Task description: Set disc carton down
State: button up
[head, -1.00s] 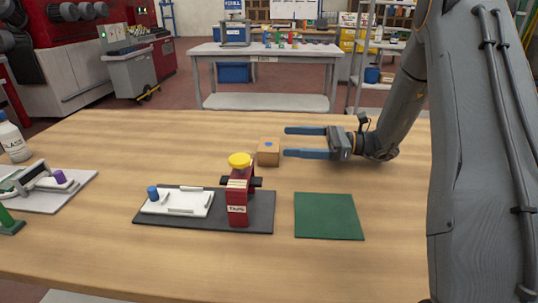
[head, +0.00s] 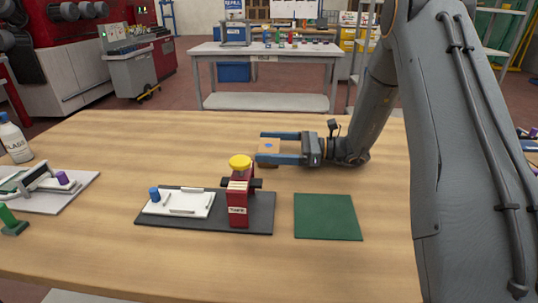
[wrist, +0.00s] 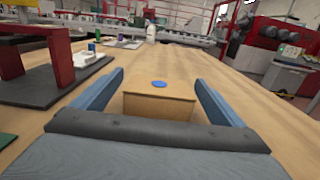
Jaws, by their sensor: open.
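The disc carton (head: 268,147) is a small tan box with a blue dot on top. It sits on the wooden table behind the red stand. My gripper (head: 268,148) is open, with its blue fingers on either side of the carton. In the wrist view the carton (wrist: 158,103) stands between the two spread fingers (wrist: 158,95), with a gap visible on each side. The near finger hides part of the carton's lower side in the head view.
A red stand with a yellow top (head: 239,190) stands on a dark base (head: 262,215), close in front of the carton. A green mat (head: 327,217) lies flat and empty to the right. A white bottle (head: 13,140) stands at the far left. Bare table lies behind the stand.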

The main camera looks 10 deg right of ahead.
jog(key=c, duration=1.2)
jog(key=shift+r, duration=0.1)
